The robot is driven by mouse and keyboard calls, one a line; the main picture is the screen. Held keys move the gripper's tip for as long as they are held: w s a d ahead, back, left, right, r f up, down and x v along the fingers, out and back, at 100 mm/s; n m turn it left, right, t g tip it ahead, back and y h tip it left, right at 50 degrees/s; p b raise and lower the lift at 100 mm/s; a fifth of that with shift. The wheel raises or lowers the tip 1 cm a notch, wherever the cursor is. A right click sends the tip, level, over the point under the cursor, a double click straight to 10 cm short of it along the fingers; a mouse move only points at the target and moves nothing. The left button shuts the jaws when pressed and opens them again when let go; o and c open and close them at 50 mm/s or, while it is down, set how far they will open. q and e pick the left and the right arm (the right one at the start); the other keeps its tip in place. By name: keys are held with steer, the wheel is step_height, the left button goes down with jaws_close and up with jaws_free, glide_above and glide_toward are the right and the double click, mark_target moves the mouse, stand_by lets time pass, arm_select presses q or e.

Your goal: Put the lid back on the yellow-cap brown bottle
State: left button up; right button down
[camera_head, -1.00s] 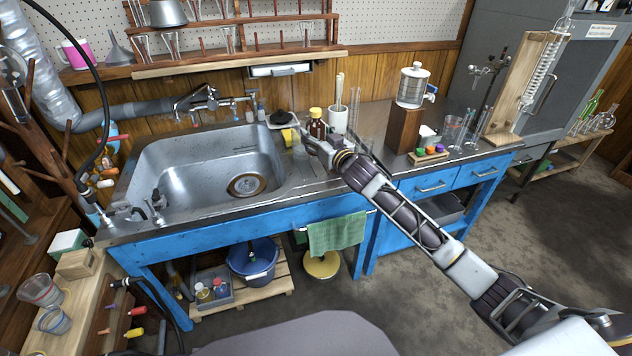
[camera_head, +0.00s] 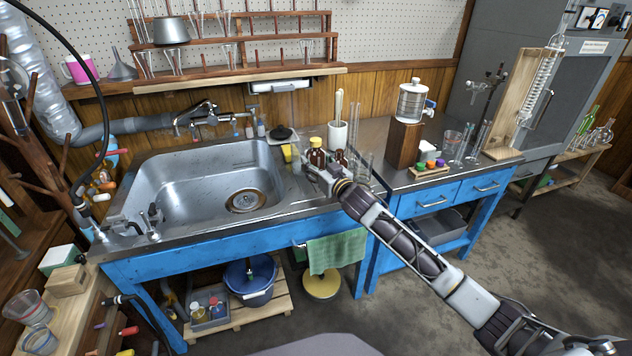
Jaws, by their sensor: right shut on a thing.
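The brown bottle (camera_head: 318,158) stands upright behind the sink's right rim, at the middle of the head view. Its yellow cap (camera_head: 316,142) shows on top; whether it is seated tight is too small to tell. My right gripper (camera_head: 309,168) is at the bottle's lower body, on the near side, and appears shut on it. The fingers and wrist hide the bottle's base, so I cannot tell whether it touches the counter. My left gripper is not in view.
A second, dark brown bottle (camera_head: 341,158) stands just right, partly behind my wrist. The sink (camera_head: 200,185) opens to the left.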

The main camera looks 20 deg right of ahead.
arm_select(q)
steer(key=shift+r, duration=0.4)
arm_select(e)
steer(key=shift+f, duration=0.65)
steer(key=shift+f+b, duration=0.35)
steer(key=shift+f, duration=0.05)
steer(key=shift+f+b, duration=0.35)
steer(key=shift+f, duration=1.15)
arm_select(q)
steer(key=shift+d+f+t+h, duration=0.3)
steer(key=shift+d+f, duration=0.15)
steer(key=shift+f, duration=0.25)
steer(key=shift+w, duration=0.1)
